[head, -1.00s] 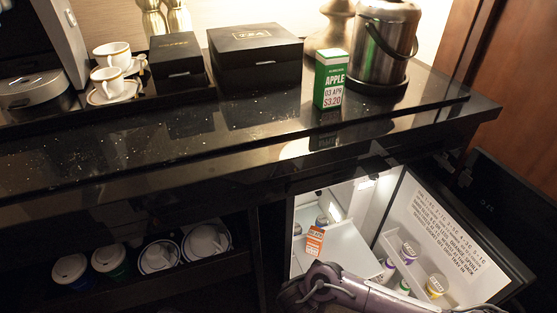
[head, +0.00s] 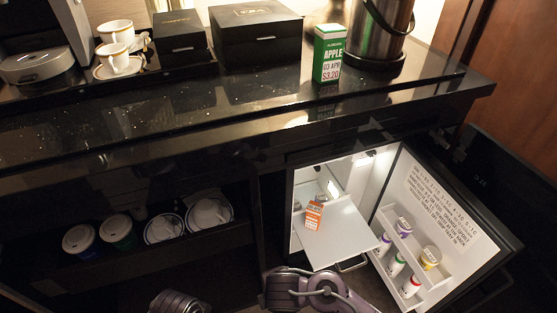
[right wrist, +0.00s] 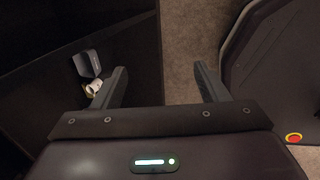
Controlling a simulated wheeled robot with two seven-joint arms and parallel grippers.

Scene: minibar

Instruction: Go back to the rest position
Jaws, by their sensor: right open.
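In the head view, purple-grey links of my arms show at the bottom edge, but neither gripper's fingers can be seen there. My left gripper is not in view. The mini fridge stands open. An orange carton (head: 313,215) stands on its white pulled-out shelf (head: 335,240). A green and white apple carton (head: 328,54) stands on the black counter (head: 230,115).
The open fridge door (head: 440,215) at the right holds several small bottles and tubs. A shelf below the counter holds lidded cups (head: 118,232). Black boxes (head: 256,36), white cups (head: 115,60) and a metal ice bucket (head: 378,35) stand on the counter.

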